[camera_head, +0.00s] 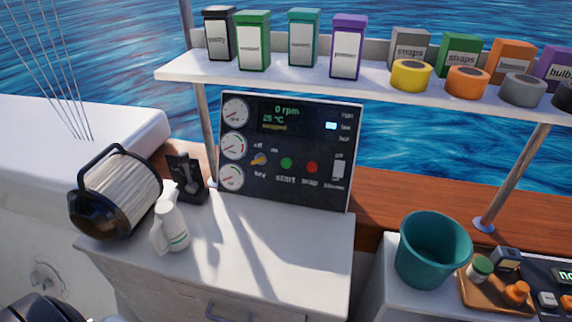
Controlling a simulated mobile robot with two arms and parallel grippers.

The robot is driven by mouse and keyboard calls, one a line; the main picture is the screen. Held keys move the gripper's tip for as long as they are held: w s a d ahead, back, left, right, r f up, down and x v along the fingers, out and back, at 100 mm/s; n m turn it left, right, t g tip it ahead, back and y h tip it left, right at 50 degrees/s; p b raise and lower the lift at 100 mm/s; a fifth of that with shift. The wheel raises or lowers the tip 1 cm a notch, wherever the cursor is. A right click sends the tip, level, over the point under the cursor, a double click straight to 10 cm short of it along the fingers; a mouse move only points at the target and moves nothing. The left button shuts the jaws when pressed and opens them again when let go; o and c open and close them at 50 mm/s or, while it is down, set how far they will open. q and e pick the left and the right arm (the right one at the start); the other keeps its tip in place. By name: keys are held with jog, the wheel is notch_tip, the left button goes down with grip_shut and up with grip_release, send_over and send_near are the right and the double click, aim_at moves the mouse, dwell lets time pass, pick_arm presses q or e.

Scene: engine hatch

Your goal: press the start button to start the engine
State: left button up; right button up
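The black engine panel (318,190) stands upright at the back of the white counter, facing me. Its round green start button (287,163) is in the middle of the lower row, unobstructed, above the word "start". The red stop button (312,167) is just right of it. The orange key switch (259,160) is to its left, under off and on labels; I cannot tell which it points to. The display (286,118) reads 0 rpm, 25 °C and a small yellow word that looks like "stopped".
A white blower switch (338,170) is at the panel's right. A pleated filter (115,190), a white jug (170,229) and a black lever box (185,178) stand left. A shelf (270,77) with boxes and tape rolls overhangs. A teal bucket (432,250) stands right. The counter before the panel is clear.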

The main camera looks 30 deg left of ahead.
pick_arm(q)
grip_shut()
jog(key=shift+s+a, duration=0.1)
dwell(1.4)
